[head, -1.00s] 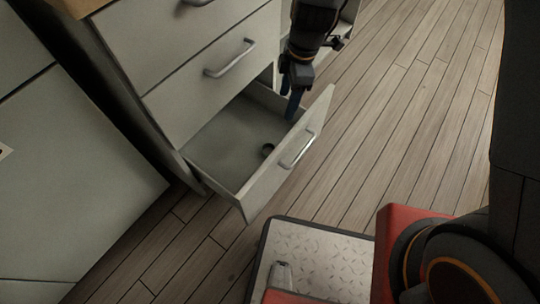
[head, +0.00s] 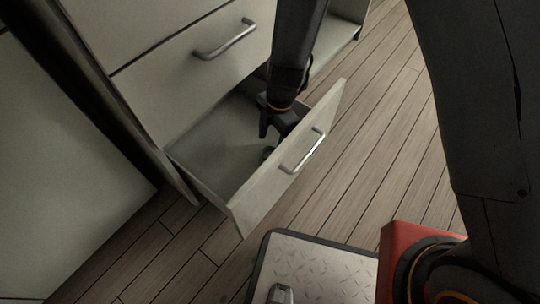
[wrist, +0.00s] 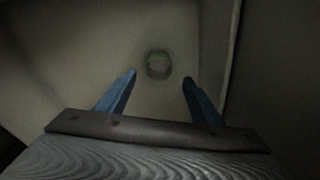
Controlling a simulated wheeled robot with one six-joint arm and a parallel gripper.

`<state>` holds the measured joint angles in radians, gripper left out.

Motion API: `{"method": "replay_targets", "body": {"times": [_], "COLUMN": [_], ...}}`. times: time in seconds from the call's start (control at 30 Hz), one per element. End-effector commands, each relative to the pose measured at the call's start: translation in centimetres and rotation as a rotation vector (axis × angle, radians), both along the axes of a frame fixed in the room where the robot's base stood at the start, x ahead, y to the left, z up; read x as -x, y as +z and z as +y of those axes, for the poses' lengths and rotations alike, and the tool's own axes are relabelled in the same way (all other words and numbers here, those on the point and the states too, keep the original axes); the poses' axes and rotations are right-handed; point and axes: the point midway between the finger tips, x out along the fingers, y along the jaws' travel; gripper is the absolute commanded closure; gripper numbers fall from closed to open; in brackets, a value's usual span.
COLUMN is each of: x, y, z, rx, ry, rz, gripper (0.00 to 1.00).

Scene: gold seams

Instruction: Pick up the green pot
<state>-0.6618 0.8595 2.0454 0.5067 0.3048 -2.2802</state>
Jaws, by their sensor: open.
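The green pot (wrist: 158,65) is a small round thing with a green rim on the floor of the open drawer. In the wrist view it lies ahead of and between my two blue fingers, apart from both. In the head view a small dark round thing, the pot (head: 268,153), shows in the drawer, partly hidden by my gripper. My gripper (wrist: 158,84) is open and empty. In the head view my gripper (head: 268,135) reaches down into the drawer, close to the pot.
The open bottom drawer (head: 238,203) has a front panel with a metal handle (head: 302,152). A closed drawer with a handle (head: 225,40) is above it. The drawer wall (wrist: 232,50) stands close to the right finger. Wooden floor (head: 370,150) is clear to the right.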

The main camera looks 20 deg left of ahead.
Motion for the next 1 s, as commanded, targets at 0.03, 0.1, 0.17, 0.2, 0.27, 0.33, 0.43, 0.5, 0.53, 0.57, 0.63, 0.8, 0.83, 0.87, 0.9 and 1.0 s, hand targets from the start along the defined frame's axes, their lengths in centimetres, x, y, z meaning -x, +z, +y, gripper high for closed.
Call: {"method": "replay_targets", "body": {"times": [0.03, 0.1, 0.17, 0.2, 0.27, 0.33, 0.43, 0.5, 0.53, 0.57, 0.63, 0.8, 0.83, 0.87, 0.9, 1.0], "x": [0.0, -0.1, -0.1, -0.2, -0.1, 0.0, 0.1, 0.1, 0.1, 0.1, 0.1, 0.1, 0.1, 0.1, 0.1, 0.1], "y": [-0.7, -1.5, -2.3, -2.9, -3.8, -4.5, -4.8, -4.7, -4.6, -4.6, -4.6, -4.6, -4.6, -4.6, -4.6, -4.6], "z": [0.0, 0.1, 0.2, 0.2, 0.3, 0.4, 0.4, 0.4, 0.4, 0.4, 0.5, 0.4, 0.4, 0.4, 0.4, 0.4], "rx": [0.001, 0.001, 0.001, 0.002, 0.002, 0.002, 0.001, 0.000, 0.000, 0.000, 0.001, 0.001, 0.001, 0.001, 0.001, 0.001], "ry": [0.000, -0.001, -0.001, 0.000, 0.000, -0.001, -0.001, -0.001, -0.001, -0.001, -0.001, -0.001, -0.001, -0.001, -0.001, -0.001], "rz": [0.001, 0.002, 0.002, 0.003, 0.003, 0.001, 0.001, 0.000, 0.000, 0.000, 0.001, 0.001, 0.001, 0.001, 0.001, 0.001], "gripper": [0.40, 0.40, 0.40, 0.40, 0.40, 0.40, 0.40, 0.40, 0.40, 0.40, 0.44, 0.72, 0.77, 0.82, 0.83, 0.83]}}
